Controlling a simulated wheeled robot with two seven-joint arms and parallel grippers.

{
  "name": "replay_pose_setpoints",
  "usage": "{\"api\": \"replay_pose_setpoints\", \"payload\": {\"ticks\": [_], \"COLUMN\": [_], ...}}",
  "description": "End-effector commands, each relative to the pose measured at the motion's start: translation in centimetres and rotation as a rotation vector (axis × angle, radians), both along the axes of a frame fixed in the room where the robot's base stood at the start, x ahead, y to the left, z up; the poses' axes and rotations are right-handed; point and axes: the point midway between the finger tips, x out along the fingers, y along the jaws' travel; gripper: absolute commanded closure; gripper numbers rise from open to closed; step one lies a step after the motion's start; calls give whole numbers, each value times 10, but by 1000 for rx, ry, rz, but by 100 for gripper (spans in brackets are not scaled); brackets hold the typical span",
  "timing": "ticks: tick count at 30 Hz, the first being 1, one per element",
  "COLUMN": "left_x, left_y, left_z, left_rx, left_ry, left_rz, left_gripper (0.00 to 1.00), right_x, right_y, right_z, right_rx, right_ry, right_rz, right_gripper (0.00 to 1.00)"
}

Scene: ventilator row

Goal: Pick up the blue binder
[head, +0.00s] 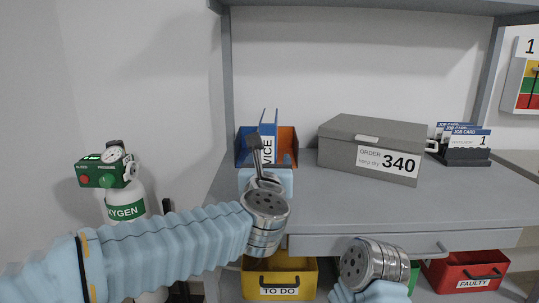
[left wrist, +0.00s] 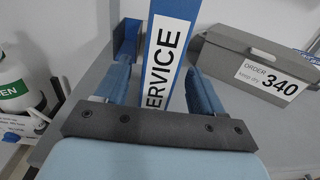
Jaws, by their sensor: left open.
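The blue binder (head: 269,118) stands upright in a blue and orange holder (head: 288,140) on the grey bench. Its spine has a white label, which reads SERVICE in the left wrist view, where the binder (left wrist: 165,65) fills the upper middle. My left gripper (head: 262,152) is in front of the binder in the head view and hides its lower part. In the left wrist view the fingers of my left gripper (left wrist: 160,92) are apart, one on each side of the spine, with gaps showing. My right gripper is not in view; only part of my right arm shows.
A grey ORDER 340 box (head: 345,136) stands right of the holder, with a job card rack (head: 468,156) beyond it. A yellow TO DO bin (head: 258,279) and a red FAULTY bin (head: 470,267) are below. An oxygen cylinder (head: 124,198) stands at left. The bench front is clear.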

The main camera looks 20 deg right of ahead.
Motion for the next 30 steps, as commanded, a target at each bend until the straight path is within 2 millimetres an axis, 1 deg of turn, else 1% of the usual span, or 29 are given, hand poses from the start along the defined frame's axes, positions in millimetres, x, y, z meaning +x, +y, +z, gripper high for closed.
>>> {"api": "replay_pose_setpoints", "payload": {"ticks": [6, 9, 12, 18, 29, 30], "left_x": [31, 44, 49, 50, 49, 49], "left_y": [-9, -13, -15, -15, -14, -14], "left_z": [5, 3, 2, 1, 1, 1], "left_rx": [2, 2, 1, 1, 1, 1], "left_ry": [2, 2, 0, 0, 0, 0], "left_rz": [1, 0, 0, 0, 0, 0], "left_gripper": [32, 32, 32, 32, 87, 93], "right_x": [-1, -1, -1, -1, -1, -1], "right_y": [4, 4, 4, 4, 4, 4], "right_z": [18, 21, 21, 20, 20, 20], "right_rx": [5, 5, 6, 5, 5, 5], "right_ry": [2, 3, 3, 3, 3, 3], "right_rz": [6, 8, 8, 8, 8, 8], "right_gripper": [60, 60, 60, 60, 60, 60]}}
